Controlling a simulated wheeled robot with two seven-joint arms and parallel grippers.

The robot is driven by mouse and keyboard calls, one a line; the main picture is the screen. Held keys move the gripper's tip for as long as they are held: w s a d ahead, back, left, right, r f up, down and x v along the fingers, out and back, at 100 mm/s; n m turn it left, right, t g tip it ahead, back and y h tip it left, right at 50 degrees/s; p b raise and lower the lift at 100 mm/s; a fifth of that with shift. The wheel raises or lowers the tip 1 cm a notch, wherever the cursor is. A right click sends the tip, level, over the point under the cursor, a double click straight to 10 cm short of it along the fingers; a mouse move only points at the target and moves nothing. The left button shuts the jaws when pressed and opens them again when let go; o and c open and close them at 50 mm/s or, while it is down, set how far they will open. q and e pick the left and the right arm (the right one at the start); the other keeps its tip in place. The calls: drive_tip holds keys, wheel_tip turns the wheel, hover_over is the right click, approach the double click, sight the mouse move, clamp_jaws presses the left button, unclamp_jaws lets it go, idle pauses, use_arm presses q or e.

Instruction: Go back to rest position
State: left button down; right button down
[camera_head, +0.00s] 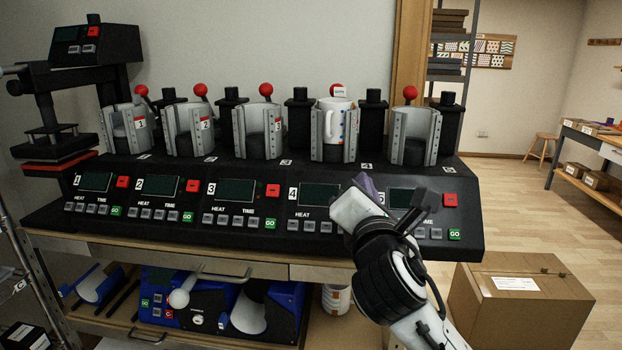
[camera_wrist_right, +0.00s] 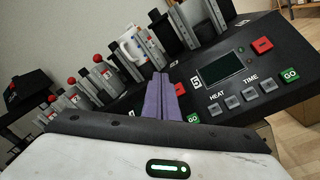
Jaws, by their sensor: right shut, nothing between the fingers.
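My right gripper (camera_head: 364,184) is in front of the mug press, over the panel between stations 4 and 5. Its purple fingers (camera_wrist_right: 166,97) are together and hold nothing in the right wrist view. The five-station mug press (camera_head: 262,188) stands on a bench. A white mug (camera_head: 338,118) with coloured marks stands upright in the fourth clamp, its handle facing out; it also shows in the right wrist view (camera_wrist_right: 130,46). The other clamps look empty. My left gripper is out of view.
A flat heat press (camera_head: 55,150) stands at the left. A blue machine (camera_head: 180,300) and a white mug (camera_head: 337,299) are on the shelf below. A cardboard box (camera_head: 520,305) sits on the floor at the lower right.

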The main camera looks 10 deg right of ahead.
drive_tip(key=s+d+f+m+g+y, duration=0.1)
drive_tip(key=s+f+m+g, duration=0.4)
drive_tip(key=f, duration=0.7)
drive_tip(key=s+d+f+m+g+y, duration=0.1)
drive_tip(key=s+d+f+m+g, duration=0.1)
drive_tip(key=s+f+m, duration=0.75)
drive_tip(key=s+d+f+m+g+y, duration=0.1)
drive_tip(key=s+f+m+g, duration=0.3)
drive_tip(key=s+f, duration=0.5)
drive_tip(key=s+f+m+g+y, duration=0.1)
drive_tip(key=s+f+m+g, duration=0.25)
drive_tip(key=s+f, duration=0.65)
drive_tip(key=w+a+f+m+t+y, duration=0.1)
drive_tip(key=a+f+t, duration=0.3)
drive_tip(key=f, duration=0.6)
drive_tip(key=shift+a+t+y, duration=0.35)
drive_tip(key=shift+a+y, duration=0.1)
drive_tip(key=shift+y, duration=0.15)
